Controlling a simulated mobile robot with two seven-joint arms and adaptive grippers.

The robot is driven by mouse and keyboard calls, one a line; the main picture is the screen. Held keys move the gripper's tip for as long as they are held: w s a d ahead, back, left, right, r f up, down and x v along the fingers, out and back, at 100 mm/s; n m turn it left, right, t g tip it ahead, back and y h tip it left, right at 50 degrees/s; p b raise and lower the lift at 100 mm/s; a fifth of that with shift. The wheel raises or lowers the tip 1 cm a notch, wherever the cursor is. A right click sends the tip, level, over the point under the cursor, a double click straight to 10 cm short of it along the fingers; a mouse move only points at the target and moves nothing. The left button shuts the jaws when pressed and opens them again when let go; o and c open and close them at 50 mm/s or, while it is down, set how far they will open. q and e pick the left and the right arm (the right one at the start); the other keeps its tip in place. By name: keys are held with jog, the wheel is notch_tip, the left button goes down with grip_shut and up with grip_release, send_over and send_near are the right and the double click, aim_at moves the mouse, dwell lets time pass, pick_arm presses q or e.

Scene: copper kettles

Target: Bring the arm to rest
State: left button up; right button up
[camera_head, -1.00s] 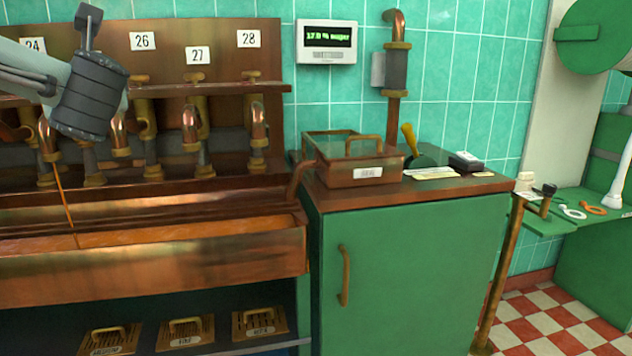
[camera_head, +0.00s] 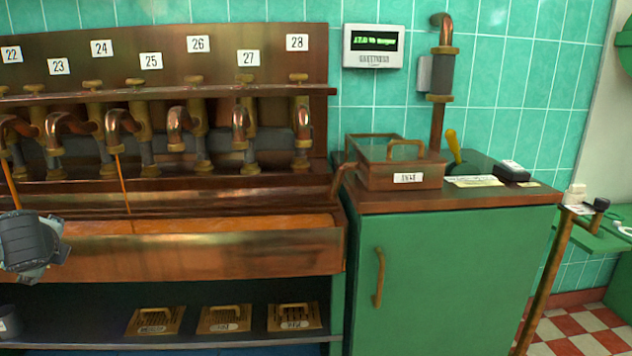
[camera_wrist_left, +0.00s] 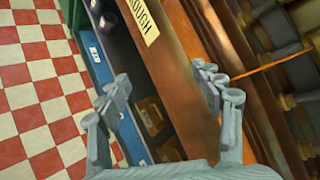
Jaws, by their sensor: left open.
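My left arm (camera_head: 30,244) shows at the left edge of the head view as a grey part in front of the copper trough (camera_head: 210,255). In the left wrist view my left gripper (camera_wrist_left: 162,108) is open, with its two grey fingers spread wide and nothing held between them. The trough's copper front (camera_wrist_left: 180,70) with a label reading "ROUGH" lies beyond the fingers. I cannot tell whether a finger touches it. My right gripper is in neither view.
Numbered copper taps (camera_head: 180,128) line the wall above the trough; orange streams run from two. A shelf (camera_head: 110,338) below holds labelled grates (camera_head: 232,318). A green cabinet (camera_head: 450,280) carrying a copper box (camera_head: 375,175) stands to the right. Checkered floor (camera_wrist_left: 35,90) is clear.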

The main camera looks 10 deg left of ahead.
pick_arm(q)
jog(key=s+d+f+n+g+h, duration=0.1)
jog(key=s+d+f+n, duration=0.25)
jog(key=f, duration=0.65)
jog(key=s+d+f+n+g+h, duration=0.1)
jog(key=s+d+f+n+h, duration=0.1)
jog(key=s+f, duration=0.5)
jog(key=s+d+f+n+g+h, duration=0.1)
jog(key=s+d+f+n, duration=0.2)
jog(key=f, duration=0.9)
jog(key=s+d+f+n+h, duration=0.1)
jog(key=s+d+f, duration=0.1)
jog(key=d, duration=0.5)
jog(key=s+d+f+n+g+h+p, duration=0.1)
jog(key=s+d+f+n, duration=0.1)
jog(key=d+f, duration=0.3)
jog(key=s+d+f+n+h, duration=0.2)
jog(key=d+f, duration=0.2)
jog(key=d, duration=0.5)
jog(key=shift+s+d+g, duration=0.15)
jog(key=shift+d+g, duration=0.15)
jog(key=shift+d, duration=0.05)
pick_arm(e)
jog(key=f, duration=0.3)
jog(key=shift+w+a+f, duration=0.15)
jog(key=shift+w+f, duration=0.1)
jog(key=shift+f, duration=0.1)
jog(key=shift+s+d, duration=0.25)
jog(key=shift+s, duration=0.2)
